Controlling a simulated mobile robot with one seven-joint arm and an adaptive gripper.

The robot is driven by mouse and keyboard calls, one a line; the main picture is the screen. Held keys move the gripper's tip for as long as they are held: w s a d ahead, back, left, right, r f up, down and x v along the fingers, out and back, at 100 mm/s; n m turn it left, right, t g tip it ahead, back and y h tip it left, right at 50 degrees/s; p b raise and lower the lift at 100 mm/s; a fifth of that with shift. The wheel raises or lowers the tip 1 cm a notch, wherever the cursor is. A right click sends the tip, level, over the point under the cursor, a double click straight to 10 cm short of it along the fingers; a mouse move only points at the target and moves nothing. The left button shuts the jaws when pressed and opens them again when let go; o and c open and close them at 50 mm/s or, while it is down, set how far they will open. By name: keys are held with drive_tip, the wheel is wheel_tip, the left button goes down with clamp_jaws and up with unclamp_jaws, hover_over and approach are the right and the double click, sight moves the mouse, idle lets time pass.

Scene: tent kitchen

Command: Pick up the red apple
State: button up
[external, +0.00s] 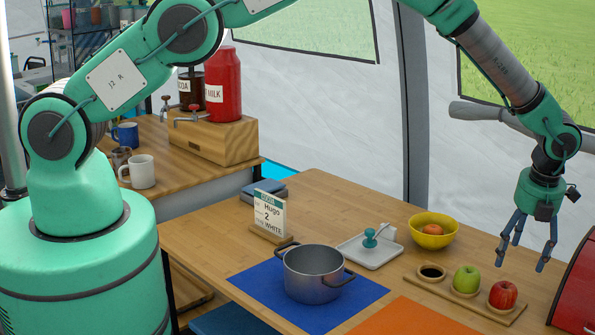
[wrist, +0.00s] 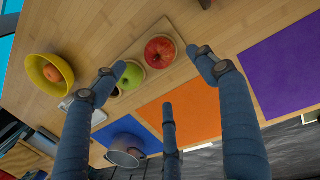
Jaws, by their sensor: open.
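The red apple (external: 503,294) sits at the right end of a wooden board (external: 425,287) on the table, in a round recess. It also shows at the top middle of the wrist view (wrist: 160,52). My gripper (external: 526,252) is open and empty, with its fingers pointing down above the right end of the table. It is above the apple and apart from it. In the wrist view the spread fingers (wrist: 160,95) reach up from below, and the apple lies beyond them, between the two outer fingertips.
A green apple (external: 466,279) sits beside the red one, next to an empty dark recess (external: 432,272). A yellow bowl (external: 433,241) holds an orange fruit (external: 433,230). A grey pot (external: 313,273) stands on a blue mat (external: 250,284). A red box (external: 577,293) is at the right edge.

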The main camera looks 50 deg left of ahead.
sight(507, 286)
drive_tip(key=f, duration=0.5)
drive_tip(key=shift+w+a+f, duration=0.25)
drive_tip(key=shift+a+f, duration=0.15)
drive_tip(key=shift+f, duration=0.15)
drive_tip(key=shift+w+a+f+b, duration=0.1)
drive_tip(key=shift+a+f+b, duration=0.05)
drive_tip(key=shift+f, duration=0.65)
drive_tip(key=shift+w+a+f+b, duration=0.1)
drive_tip(key=shift+a+f+b, duration=0.1)
drive_tip(key=shift+f, duration=0.65)
drive_tip(key=shift+w+a+f+b, duration=0.1)
drive_tip(key=shift+f+b, duration=0.05)
drive_tip(key=shift+f, duration=0.65)
drive_tip(key=c, duration=1.3)
